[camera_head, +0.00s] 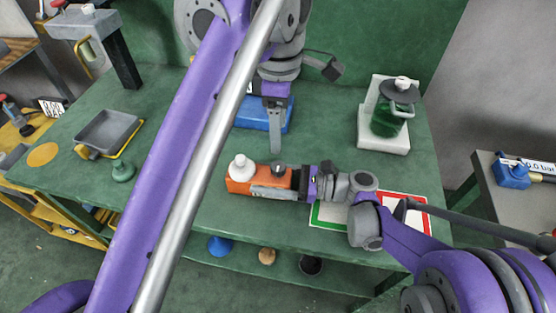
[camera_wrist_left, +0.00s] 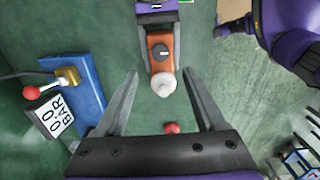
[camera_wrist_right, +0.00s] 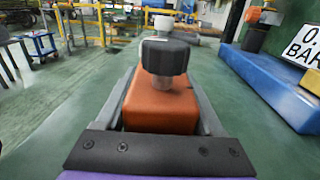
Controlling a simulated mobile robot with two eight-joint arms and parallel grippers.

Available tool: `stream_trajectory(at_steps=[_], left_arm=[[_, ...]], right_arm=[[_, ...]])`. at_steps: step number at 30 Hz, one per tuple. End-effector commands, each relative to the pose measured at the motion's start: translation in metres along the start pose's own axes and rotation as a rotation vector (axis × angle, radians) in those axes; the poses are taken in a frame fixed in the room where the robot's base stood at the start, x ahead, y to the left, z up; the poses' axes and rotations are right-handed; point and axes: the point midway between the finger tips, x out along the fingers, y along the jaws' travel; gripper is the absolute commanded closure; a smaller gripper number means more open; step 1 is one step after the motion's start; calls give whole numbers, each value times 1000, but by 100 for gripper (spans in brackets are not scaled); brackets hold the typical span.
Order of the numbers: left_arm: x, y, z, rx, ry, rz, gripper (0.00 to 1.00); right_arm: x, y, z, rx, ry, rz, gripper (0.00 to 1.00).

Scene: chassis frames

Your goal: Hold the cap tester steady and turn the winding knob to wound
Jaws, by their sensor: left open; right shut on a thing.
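The cap tester (camera_head: 236,184) is an orange block lying on the green bench. A dark knob (camera_wrist_right: 165,56) stands on a short grey stem on its top, with a pale line on its side. A white rounded part (camera_wrist_left: 163,85) stands at its far end from my right gripper. My right gripper (camera_head: 272,191) is shut on the block, one finger along each long side. My left gripper (camera_head: 275,150) is open and empty, pointing down beyond the block. In the left wrist view its fingers (camera_wrist_left: 161,72) frame the white part without visibly gripping it. I cannot read the knob's setting.
A blue block (camera_head: 262,113) with a 0.0 BAR sign (camera_wrist_left: 55,118) lies behind the tester. A green jar (camera_head: 390,118) stands on a white base at the back right. A red-and-green bordered sheet (camera_head: 408,209) lies right. A grey tray (camera_head: 106,131) sits left.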

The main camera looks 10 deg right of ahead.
Motion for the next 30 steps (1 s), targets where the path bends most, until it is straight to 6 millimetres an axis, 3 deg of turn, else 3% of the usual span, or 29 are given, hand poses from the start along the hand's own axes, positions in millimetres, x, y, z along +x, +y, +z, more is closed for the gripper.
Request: stream_trajectory(at_steps=[9, 15, 21, 29, 30], left_arm=[[61, 0, 0, -1, -2, 0, 29], [90, 0, 0, -1, -2, 1, 29], [102, -1, 0, -1, -2, 1, 29], [103, -1, 0, -1, -2, 1, 29], [103, -1, 0, -1, -2, 1, 36]], right_arm=[[0, 0, 0, 0, 0, 0, 100], [0, 0, 0, 0, 0, 0, 100], [0, 0, 0, 0, 0, 0, 100], [0, 0, 0, 0, -1, 0, 100], [0, 0, 0, 0, -1, 0, 100]])
